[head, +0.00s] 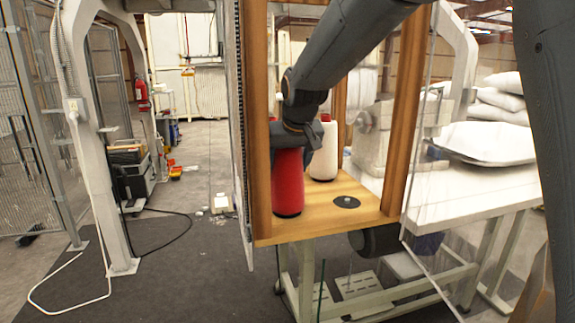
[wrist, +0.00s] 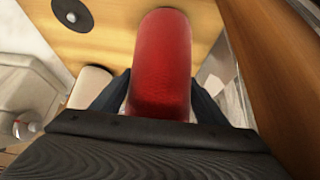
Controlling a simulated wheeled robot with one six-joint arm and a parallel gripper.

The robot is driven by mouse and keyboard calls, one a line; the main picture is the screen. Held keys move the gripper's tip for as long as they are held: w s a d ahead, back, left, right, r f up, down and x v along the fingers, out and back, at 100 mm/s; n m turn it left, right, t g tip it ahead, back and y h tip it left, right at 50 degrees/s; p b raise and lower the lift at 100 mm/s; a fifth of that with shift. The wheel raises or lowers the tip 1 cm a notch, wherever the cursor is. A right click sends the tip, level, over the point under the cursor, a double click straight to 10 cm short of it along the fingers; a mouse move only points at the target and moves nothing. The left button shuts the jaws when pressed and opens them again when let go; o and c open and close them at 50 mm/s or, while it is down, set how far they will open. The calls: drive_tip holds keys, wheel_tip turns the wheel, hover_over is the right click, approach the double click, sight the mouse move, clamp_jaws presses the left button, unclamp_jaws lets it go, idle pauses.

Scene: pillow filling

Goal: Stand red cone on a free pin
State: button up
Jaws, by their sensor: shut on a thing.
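The red cone (head: 288,185) is upright at the left front of the wooden shelf (head: 325,222). My gripper (head: 296,142) is shut around its upper part, and the cone also fills the middle of the wrist view (wrist: 162,60) between the fingers. I cannot tell whether its base touches the shelf or hangs just above it; any pin under it is hidden. A bare pin on a dark round disc (head: 346,202) is to the right of the cone, and shows at the top left of the wrist view (wrist: 72,12).
A white cone with a red top (head: 323,150) stands behind the red cone. Wooden posts (head: 257,125) and (head: 408,110) frame the shelf at both sides. A white table with pillows (head: 485,142) is at the right. Floor is open at the left.

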drive_tip(key=o, duration=1.3)
drive_tip(key=shift+f, duration=0.1)
drive_tip(key=shift+s+r, duration=0.15)
drive_tip(key=shift+r, duration=0.35)
drive_tip(key=b+v, duration=0.1)
drive_tip(key=v, duration=1)
drive_tip(key=s+d+f+m+g+h, duration=0.1)
drive_tip(key=s+d+f+g, duration=0.1)
drive_tip(key=s+d+f, duration=0.45)
drive_tip(key=s+d+f+g, duration=0.1)
drive_tip(key=s+d+f, duration=0.25)
drive_tip(key=f, duration=0.65)
drive_tip(key=s+d+f+m+g, duration=0.1)
drive_tip(key=s+d+f, duration=0.3)
drive_tip(key=s+f, duration=0.2)
drive_tip(key=s+d+f+m+g, duration=0.1)
drive_tip(key=s+d+f+g, duration=0.1)
drive_tip(key=s+d+f, duration=0.2)
drive_tip(key=s+f, duration=0.3)
drive_tip(key=s, duration=0.3)
drive_tip(key=shift+s+d+h, duration=0.2)
drive_tip(key=shift+s+h, duration=0.2)
